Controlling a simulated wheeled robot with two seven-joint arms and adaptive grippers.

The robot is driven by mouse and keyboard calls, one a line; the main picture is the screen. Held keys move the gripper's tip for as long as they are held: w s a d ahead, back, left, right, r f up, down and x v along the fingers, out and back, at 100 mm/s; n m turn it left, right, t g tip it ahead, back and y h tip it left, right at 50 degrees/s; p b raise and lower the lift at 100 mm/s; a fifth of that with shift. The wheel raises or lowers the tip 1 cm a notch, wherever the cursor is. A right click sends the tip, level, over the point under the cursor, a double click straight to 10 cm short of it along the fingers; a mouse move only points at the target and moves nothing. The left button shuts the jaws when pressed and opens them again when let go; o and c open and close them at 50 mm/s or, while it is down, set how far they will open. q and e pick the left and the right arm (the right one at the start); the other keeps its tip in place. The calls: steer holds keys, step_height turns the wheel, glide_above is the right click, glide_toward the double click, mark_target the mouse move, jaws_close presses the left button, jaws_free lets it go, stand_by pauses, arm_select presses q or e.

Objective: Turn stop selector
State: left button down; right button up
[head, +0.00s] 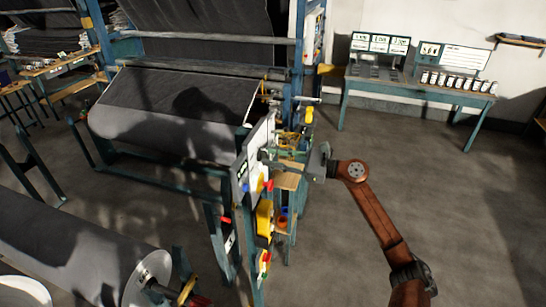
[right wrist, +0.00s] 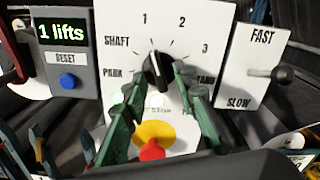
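The stop selector is a black rotary knob (right wrist: 158,70) on a white panel (right wrist: 120,45) marked SHAFT, PARK, 1, 2, 3 and a partly hidden label at right. My left gripper is not in view.
Beside the knob are a lift counter (right wrist: 62,30) reading "1 lifts", a blue reset button (right wrist: 68,82) and a FAST/SLOW lever (right wrist: 281,74). A red button (right wrist: 151,149) on yellow sits below. A fabric roll (head: 165,110) stands left; the floor at right is open.

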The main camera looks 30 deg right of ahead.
steer(key=shift+c, duration=0.4)
jaws_close()
steer(key=shift+m, duration=0.4)
steer(key=m+p, duration=0.2)
steer(key=m, duration=1.3)
steer(key=shift+r, duration=0.15)
stand_by(0.4)
